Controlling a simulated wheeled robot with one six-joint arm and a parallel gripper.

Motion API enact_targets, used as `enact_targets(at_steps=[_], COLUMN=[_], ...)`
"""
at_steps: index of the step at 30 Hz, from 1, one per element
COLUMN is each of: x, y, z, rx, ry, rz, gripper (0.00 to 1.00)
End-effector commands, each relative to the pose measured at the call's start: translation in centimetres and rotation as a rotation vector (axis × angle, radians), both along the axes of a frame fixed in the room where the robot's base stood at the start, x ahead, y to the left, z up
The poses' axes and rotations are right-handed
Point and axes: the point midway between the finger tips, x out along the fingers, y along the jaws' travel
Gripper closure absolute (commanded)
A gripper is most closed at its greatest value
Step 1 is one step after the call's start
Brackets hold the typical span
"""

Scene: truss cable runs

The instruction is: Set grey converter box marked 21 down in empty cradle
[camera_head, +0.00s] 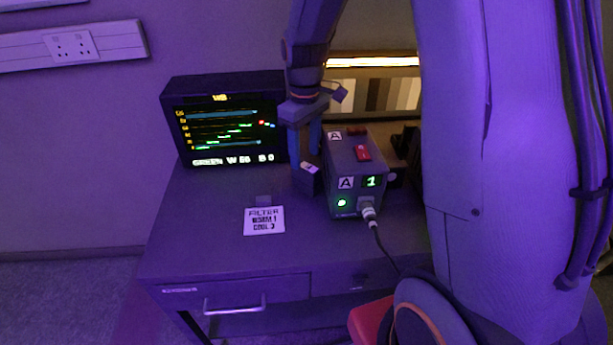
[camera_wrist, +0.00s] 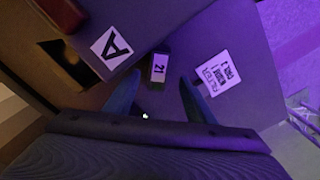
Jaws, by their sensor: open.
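The converter box (camera_wrist: 158,68) is small and dark grey, with a white label reading 21. In the wrist view it lies between the tips of my gripper (camera_wrist: 159,76), with a gap on each side. In the head view the box (camera_head: 306,181) is upright below my gripper (camera_head: 305,152), left of a larger grey unit marked A. My gripper points down and its fingers are apart. The box's underside is hidden, so I cannot tell whether it sits in a cradle or on the bare desk. I cannot make out an empty cradle.
Unit A (camera_head: 355,180) has a red switch, a lit 1, a green light and a plugged cable (camera_head: 381,240). A monitor (camera_head: 226,118) stands behind left. The desk's left front is clear.

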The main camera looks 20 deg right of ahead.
Motion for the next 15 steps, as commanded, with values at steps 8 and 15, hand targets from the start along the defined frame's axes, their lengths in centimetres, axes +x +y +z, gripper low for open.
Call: enact_targets(at_steps=[8,15], x=[-0.1,-0.1], y=[-0.3,-0.4], z=[-2.2,-5.0], rx=[0.000,0.000], ry=[0.005,0.001], rz=[-0.004,-0.003], gripper=[0.50,0.50])
